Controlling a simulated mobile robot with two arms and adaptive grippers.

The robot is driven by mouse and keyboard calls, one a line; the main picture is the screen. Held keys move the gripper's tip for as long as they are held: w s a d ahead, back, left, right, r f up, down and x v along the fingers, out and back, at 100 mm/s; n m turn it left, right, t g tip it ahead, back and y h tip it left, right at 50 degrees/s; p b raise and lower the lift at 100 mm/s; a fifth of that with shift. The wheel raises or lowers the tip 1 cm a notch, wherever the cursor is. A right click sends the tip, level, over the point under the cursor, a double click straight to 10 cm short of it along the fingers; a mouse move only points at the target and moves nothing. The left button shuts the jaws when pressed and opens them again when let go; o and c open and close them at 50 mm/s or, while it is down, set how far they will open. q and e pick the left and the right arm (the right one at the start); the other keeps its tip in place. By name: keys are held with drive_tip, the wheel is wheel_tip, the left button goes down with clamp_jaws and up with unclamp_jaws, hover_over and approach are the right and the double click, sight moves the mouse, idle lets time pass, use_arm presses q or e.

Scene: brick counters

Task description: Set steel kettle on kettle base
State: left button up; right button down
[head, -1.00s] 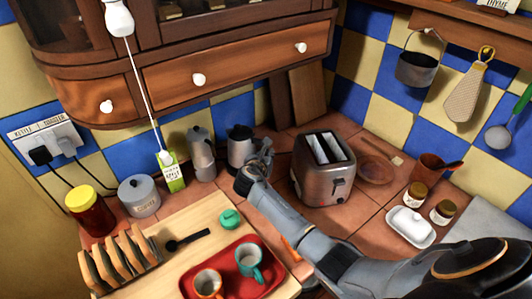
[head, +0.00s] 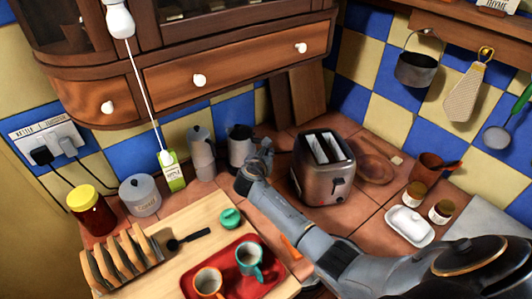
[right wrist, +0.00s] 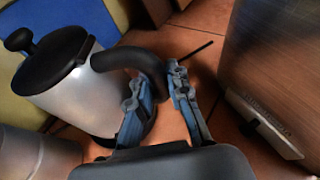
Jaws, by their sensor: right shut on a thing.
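The steel kettle (head: 240,148) stands near the back wall in the head view, between a grey pot and the toaster. In the right wrist view the kettle (right wrist: 75,88) has a steel body, a black lid with a knob and a black curved handle. My right gripper (head: 263,152) is at its right side. In the right wrist view the gripper (right wrist: 163,78) is shut on the handle. A dark rim shows low by the kettle, partly behind my fingers. I cannot tell whether it is the kettle base. My left gripper is not in view.
A steel toaster (head: 325,170) stands close to the right of my gripper. A tall grey pot (head: 202,153) stands just left of the kettle. A wooden board (head: 205,218) bears a red tray (head: 266,285) with cups. A cabinet (head: 225,77) overhangs the back.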

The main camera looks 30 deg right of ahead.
drive_tip(key=shift+f+b, duration=0.4)
drive_tip(key=shift+f, duration=0.1)
idle(0.3)
drive_tip(key=c, duration=1.5)
unclamp_jaws()
drive_tip(key=shift+c, duration=0.2)
drive_tip(key=shift+s+f, duration=0.1)
drive_tip(key=shift+f, duration=0.05)
drive_tip(key=shift+s+a+r+p, duration=0.4)
drive_tip(key=shift+a+r+p, duration=0.1)
drive_tip(key=shift+p, duration=0.4)
drive_tip(key=p+v, duration=0.8)
drive_tip(key=v, duration=0.1)
drive_tip(key=shift+s+a, duration=0.2)
drive_tip(key=shift+s, duration=0.1)
drive_tip(key=shift+f, duration=0.1)
